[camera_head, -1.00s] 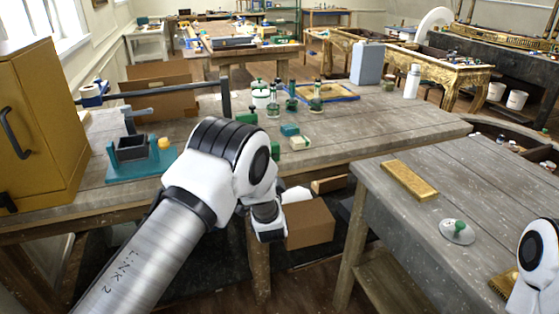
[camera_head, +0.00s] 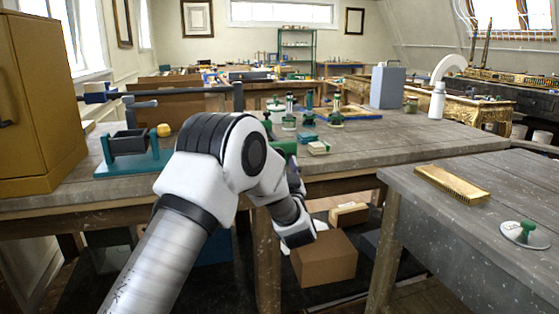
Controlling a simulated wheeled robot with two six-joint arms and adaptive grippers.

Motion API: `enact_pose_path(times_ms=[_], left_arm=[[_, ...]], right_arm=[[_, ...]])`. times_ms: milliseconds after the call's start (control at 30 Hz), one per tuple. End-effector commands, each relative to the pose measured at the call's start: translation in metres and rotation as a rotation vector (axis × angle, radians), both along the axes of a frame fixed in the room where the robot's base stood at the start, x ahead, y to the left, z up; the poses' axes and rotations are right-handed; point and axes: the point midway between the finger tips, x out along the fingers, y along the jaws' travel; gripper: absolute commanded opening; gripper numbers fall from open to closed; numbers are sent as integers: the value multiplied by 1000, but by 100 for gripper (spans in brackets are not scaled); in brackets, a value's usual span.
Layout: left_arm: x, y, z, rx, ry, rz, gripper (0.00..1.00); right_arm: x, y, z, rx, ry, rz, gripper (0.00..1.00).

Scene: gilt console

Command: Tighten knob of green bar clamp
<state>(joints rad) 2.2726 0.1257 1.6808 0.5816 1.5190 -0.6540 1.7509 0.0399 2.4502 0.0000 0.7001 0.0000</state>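A long dark bar (camera_head: 190,90) with a blue end piece (camera_head: 97,97) and an upright jaw (camera_head: 239,98) lies across the back left of the far bench. It looks like a bar clamp, but I see no clear green on it and cannot make out a knob. My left arm comes in from the lower left and bends in front of the bench. Its wrist hangs over the bench's front edge; the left gripper's fingers do not show. My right gripper is out of view.
A yellow cabinet (camera_head: 42,100) stands at left, beside a teal-based vise (camera_head: 125,150). Green-topped bottles (camera_head: 336,112) and small blocks (camera_head: 307,137) stand mid-bench. A cardboard box (camera_head: 325,258) is below.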

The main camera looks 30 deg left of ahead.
Motion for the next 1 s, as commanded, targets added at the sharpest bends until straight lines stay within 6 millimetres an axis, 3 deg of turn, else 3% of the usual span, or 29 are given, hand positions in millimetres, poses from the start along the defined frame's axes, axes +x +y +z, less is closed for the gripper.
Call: enact_pose_path(times_ms=[167,433,467,600,633,1000], left_arm=[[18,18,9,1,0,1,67],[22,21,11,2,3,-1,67],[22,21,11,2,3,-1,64],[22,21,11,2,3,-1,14],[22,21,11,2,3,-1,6],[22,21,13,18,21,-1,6]], right_arm=[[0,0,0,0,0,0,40],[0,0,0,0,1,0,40],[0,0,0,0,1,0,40],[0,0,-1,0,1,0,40],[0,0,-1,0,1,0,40],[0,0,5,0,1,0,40]])
